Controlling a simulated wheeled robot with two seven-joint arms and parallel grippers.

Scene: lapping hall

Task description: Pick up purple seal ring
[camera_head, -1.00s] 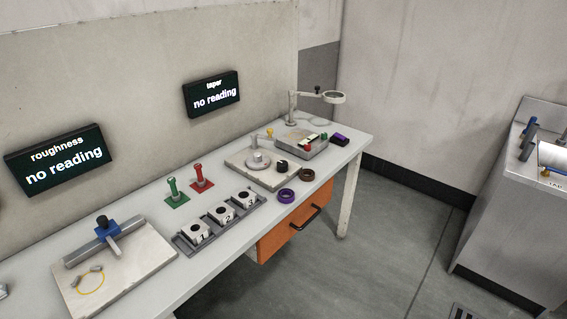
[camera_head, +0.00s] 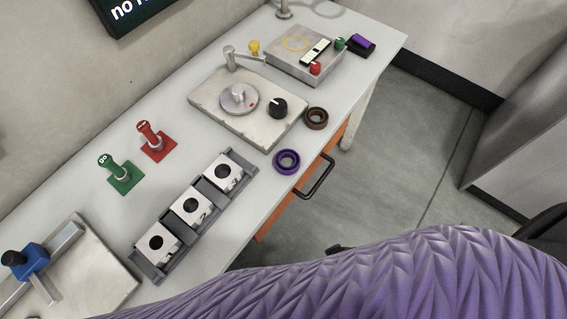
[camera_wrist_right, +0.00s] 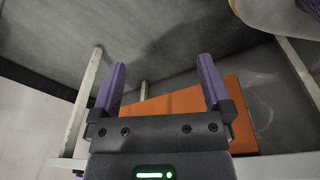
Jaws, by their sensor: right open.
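The purple seal ring (camera_head: 287,161) lies flat on the grey-white bench top near its front edge, above the orange drawer's handle. Nothing touches it. My right gripper (camera_wrist_right: 161,66) is open and empty in the right wrist view, its two purple fingers apart. That view faces the orange drawer (camera_wrist_right: 185,101), the bench legs and the floor; the ring does not show there. In the head view my purple right arm crosses the lower foreground, and the right fingertips are not clearly seen. My left gripper is not in view.
A brown ring (camera_head: 316,118) lies just behind the purple one. A rack of numbered blocks (camera_head: 192,205) is at lower left. The drawer handle (camera_head: 315,177) juts out below the bench edge.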

